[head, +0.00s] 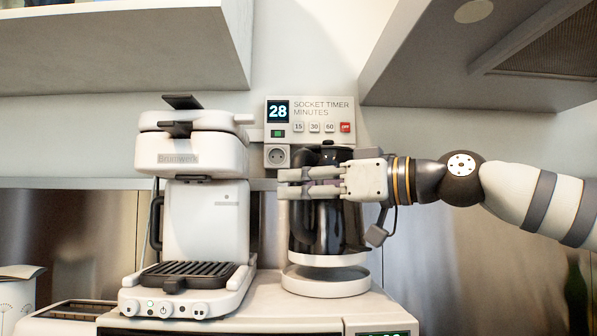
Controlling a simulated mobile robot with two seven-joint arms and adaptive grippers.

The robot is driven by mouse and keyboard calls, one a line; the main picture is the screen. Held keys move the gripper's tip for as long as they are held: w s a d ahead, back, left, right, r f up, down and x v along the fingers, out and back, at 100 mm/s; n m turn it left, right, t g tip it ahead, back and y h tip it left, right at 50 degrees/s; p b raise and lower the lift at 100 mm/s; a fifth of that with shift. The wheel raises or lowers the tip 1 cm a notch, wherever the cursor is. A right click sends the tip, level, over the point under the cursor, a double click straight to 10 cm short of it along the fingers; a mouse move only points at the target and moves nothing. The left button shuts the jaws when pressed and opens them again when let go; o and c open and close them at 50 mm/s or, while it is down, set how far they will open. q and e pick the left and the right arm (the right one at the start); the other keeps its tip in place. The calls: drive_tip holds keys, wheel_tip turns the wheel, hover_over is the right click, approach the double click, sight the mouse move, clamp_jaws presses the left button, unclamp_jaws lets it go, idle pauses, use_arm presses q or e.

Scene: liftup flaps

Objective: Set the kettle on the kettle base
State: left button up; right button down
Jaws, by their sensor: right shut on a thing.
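The kettle (316,230) is dark and glossy with a pale bottom rim, upright in the middle of the head view. The round white kettle base (326,287) sits on top of a white appliance, directly below the kettle. A thin gap shows between the kettle's bottom and the base, so the kettle appears held just above it. My right gripper (310,182) reaches in from the right and is shut on the kettle near its upper part. My left gripper is not in view.
A socket timer (308,119) reading 28 is on the wall behind. Cabinets (130,40) hang above on both sides. A toaster (68,311) is at the lower left.

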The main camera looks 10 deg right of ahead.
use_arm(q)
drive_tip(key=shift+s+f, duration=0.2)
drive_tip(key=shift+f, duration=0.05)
use_arm(e)
drive_tip(key=shift+f, duration=0.6)
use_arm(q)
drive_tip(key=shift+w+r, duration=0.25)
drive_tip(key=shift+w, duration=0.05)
use_arm(e)
drive_tip(key=shift+a+r, duration=0.1)
idle(0.5)
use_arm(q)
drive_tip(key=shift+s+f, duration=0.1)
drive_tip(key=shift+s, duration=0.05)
use_arm(e)
drive_tip(key=shift+f, duration=0.8)
drive_tip(key=c, duration=1.8)
unclamp_jaws()
drive_tip(key=shift+f, duration=0.25)
drive_tip(key=v, duration=0.4)
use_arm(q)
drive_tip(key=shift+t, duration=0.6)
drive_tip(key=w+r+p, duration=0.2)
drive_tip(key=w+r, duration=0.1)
use_arm(e)
approach(298, 213)
drive_tip(key=shift+w+d+r, duration=0.15)
drive_tip(key=shift+d+r, duration=0.3)
drive_tip(key=shift+r, duration=0.1)
